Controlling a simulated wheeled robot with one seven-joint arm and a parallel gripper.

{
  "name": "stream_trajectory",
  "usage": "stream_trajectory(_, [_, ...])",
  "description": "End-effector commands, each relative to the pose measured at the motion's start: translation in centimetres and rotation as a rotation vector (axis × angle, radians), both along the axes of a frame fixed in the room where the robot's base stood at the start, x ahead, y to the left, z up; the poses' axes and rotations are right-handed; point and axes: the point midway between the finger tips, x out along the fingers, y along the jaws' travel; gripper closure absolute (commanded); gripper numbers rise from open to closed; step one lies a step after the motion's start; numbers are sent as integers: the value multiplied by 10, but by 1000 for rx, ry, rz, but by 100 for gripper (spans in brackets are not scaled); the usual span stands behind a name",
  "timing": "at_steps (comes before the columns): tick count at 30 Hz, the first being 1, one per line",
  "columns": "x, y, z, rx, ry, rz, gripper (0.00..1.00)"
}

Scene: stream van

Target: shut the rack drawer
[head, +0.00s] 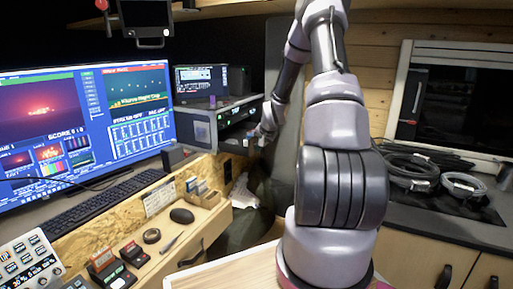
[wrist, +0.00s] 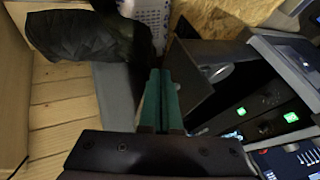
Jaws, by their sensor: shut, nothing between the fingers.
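The rack (head: 213,128) stands right of the large monitor in the head view, a grey case with dark front units. In the wrist view its dark units with small green lights (wrist: 268,108) fill the right side. The rack drawer (wrist: 196,92) juts out from it as a dark open box, with a greyish thing partly visible inside. My gripper (head: 266,133) is small in the head view, at the rack's front right. In the wrist view my gripper (wrist: 163,78) is shut and empty, its teal fingers together just left of the drawer's dark front. I cannot tell whether they touch it.
A wooden desk (head: 100,212) with keyboard (head: 90,208), mouse (head: 182,215) and card boxes lies at the left. Coiled cables (head: 412,176) lie on the right counter. A black draped thing (wrist: 85,38) is at upper left in the wrist view.

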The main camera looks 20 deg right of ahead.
Motion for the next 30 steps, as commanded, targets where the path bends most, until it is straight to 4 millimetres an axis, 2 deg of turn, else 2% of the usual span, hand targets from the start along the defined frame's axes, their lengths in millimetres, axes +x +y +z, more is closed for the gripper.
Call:
stream_trajectory(5, [9, 6, 0, -1, 1, 0, 100])
stream_trajectory(20, [14, 10, 0, 0, 0, 0, 100])
stream_trajectory(25, [30, 24, 0, -1, -1, 2, 100])
stream_trajectory(30, [58, 47, 0, 0, -1, 3, 100])
